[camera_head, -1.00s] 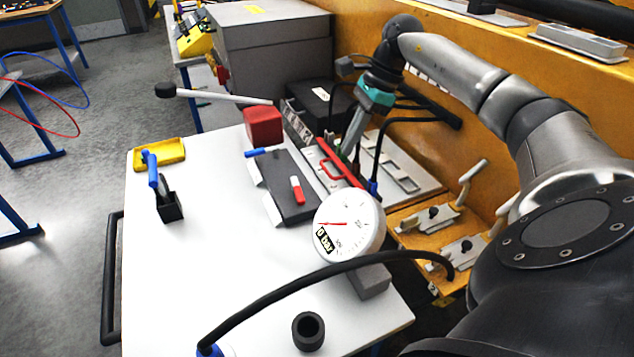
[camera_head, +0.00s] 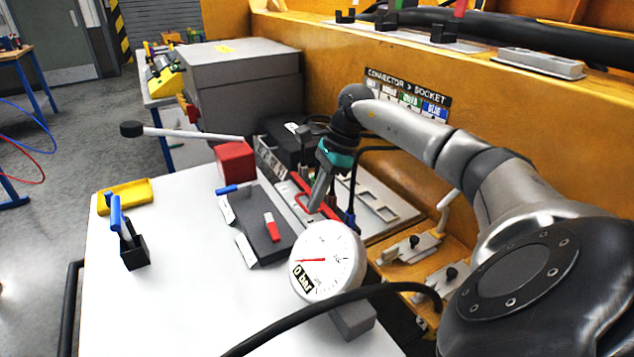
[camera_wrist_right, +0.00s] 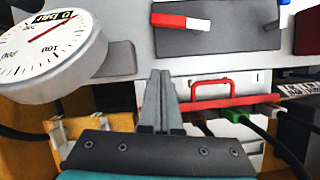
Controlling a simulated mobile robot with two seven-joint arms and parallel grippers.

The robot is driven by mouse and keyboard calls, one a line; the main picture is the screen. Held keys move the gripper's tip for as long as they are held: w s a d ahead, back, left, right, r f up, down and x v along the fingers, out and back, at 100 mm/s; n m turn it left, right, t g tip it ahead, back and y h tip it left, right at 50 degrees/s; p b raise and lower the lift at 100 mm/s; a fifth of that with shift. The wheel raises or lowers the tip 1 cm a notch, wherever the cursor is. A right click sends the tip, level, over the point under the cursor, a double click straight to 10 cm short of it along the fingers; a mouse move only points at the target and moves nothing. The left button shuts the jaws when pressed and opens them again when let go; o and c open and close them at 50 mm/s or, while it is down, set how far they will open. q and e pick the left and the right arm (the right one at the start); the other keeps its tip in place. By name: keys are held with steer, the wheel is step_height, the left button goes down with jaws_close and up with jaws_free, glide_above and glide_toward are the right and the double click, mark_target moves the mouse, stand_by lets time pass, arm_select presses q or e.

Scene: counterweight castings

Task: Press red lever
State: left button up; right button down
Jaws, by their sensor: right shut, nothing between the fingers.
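A red bar with a raised red handle (camera_head: 301,201) lies beside the dark plate on the white table. In the right wrist view the red handle (camera_wrist_right: 224,88) is just right of my fingers, on a long red bar. My right gripper (camera_head: 315,209) points down with its fingers together and empty, close to the red bar. In the wrist view its fingers (camera_wrist_right: 161,74) end left of the handle; contact cannot be told. A long pale lever with a black knob (camera_head: 131,129) reaches left from a red block (camera_head: 234,160). My left gripper is not in view.
A round gauge (camera_head: 328,260) stands in front of my right gripper, near a black hose. The dark plate (camera_head: 262,228) carries a red-and-white piece. A yellow tray (camera_head: 126,196) and black holder (camera_head: 134,252) are at left. The table's left front is clear.

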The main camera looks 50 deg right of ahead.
mark_target(272, 226)
steer(key=x, duration=0.5)
steer(key=shift+w+a+f, duration=0.15)
steer(key=shift+a, duration=0.1)
steer(key=shift+w+a, duration=0.3)
steer(key=shift+a, duration=0.2)
steer(key=shift+w+a, duration=0.25)
steer(key=shift+a, duration=0.25)
steer(key=shift+w+a, duration=0.2)
steer(key=shift+a, duration=0.25)
